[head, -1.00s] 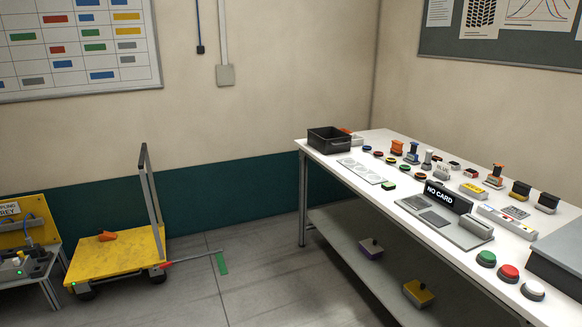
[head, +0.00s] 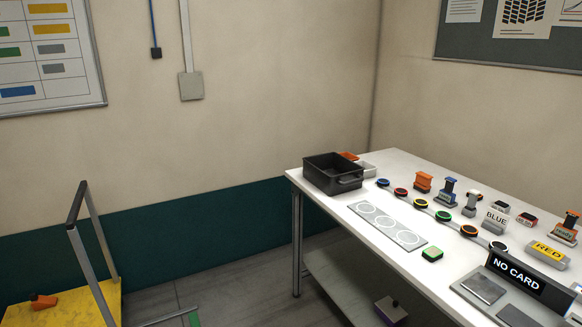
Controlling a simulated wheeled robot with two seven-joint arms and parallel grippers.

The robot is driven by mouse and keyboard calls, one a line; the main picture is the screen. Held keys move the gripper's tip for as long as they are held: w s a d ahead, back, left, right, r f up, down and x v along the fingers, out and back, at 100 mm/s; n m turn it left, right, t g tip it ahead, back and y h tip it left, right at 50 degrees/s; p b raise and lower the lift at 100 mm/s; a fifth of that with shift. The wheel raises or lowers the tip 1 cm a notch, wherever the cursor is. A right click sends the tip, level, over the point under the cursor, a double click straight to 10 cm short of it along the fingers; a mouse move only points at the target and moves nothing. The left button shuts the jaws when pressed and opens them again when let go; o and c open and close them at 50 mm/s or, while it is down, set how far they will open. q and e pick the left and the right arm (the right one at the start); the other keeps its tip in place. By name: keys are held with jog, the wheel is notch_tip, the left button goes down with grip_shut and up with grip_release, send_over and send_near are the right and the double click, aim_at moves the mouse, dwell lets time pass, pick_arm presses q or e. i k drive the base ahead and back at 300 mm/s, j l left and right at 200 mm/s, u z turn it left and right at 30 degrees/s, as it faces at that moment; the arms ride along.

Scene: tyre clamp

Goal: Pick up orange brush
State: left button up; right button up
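Neither of my grippers is in view. Several orange things show, and I cannot tell for sure which one is the brush. One small orange piece (head: 42,301) lies on the yellow cart deck at lower left. An orange block-shaped piece (head: 423,182) stands on the white table behind a row of coloured discs. Another orange piece (head: 348,156) shows partly behind the black bin, by a small white tray; the bin hides part of it. An orange-topped piece marked "ready" (head: 569,225) stands at the right edge.
The yellow cart (head: 72,304) has an upright handle. Floor shows between cart and table.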

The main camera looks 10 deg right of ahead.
aim_at(423, 183)
jog(key=i+j+z, duration=0.15)
jog(key=i+z, duration=0.3)
jog(key=i+j+z, duration=0.3)
jog(key=i+z, duration=0.15)
jog(key=i, duration=0.15)
jog(key=i+j+z, duration=0.2)
jog(key=z, duration=0.3)
jog(key=i+j+z, duration=0.25)
jog(key=z, duration=0.2)
jog(key=i+j+z, duration=0.1)
jog(key=j+z, duration=0.85)
jog(key=i+l, duration=0.05)
